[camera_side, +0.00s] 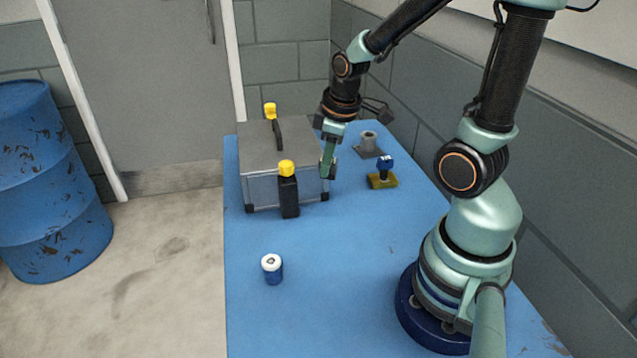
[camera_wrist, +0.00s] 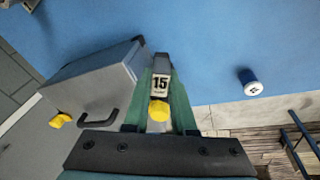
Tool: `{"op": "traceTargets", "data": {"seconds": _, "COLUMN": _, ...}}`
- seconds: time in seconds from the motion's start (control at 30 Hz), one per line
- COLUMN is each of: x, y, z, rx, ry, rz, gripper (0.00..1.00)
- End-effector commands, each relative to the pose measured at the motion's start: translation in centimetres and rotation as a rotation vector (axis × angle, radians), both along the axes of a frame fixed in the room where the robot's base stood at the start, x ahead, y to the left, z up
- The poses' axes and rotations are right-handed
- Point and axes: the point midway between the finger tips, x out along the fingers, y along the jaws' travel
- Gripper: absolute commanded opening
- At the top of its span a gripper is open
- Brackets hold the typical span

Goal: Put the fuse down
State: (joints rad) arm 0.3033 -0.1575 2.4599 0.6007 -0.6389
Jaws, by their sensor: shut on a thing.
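My gripper (camera_side: 326,175) is at the right front edge of the grey case in the side view, pointing down. In the wrist view its green fingers (camera_wrist: 160,78) are shut on a small pale piece marked 15, which I take to be the fuse (camera_wrist: 160,84). In the side view the fuse is hidden by the fingers, so its height above the table cannot be told.
The grey case (camera_side: 262,186) with a black handle stands left of my gripper. A black yellow-capped bottle (camera_side: 288,197) stands before it. A blue-and-white can (camera_side: 272,270), a blue knob on a yellow base (camera_side: 384,179) and a grey cylinder (camera_side: 368,142) stand on the blue table (camera_side: 330,300).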

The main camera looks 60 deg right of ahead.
Motion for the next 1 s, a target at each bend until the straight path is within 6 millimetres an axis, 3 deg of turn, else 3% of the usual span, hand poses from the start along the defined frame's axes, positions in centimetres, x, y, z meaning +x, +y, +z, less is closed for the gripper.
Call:
{"op": "traceTargets", "data": {"seconds": 0.03, "x": 0.2, "y": -0.1, "z": 1.6, "rx": -0.004, "ry": -0.011, "rz": 0.000, "gripper": 0.00}}
{"op": "traceTargets", "data": {"seconds": 0.2, "x": 0.1, "y": 0.0, "z": 5.3, "rx": -0.002, "ry": -0.006, "rz": 0.000, "gripper": 0.00}}
{"op": "traceTargets", "data": {"seconds": 0.53, "x": 0.9, "y": 0.6, "z": 9.1, "rx": 0.006, "ry": -0.001, "rz": 0.000, "gripper": 0.00}}
{"op": "traceTargets", "data": {"seconds": 0.8, "x": 5.6, "y": 5.1, "z": 13.4, "rx": 0.046, "ry": -0.002, "rz": -0.009, "gripper": 0.00}}
{"op": "traceTargets", "data": {"seconds": 1.0, "x": 7.9, "y": 8.4, "z": 15.9, "rx": 0.072, "ry": 0.001, "rz": -0.024, "gripper": 0.00}}
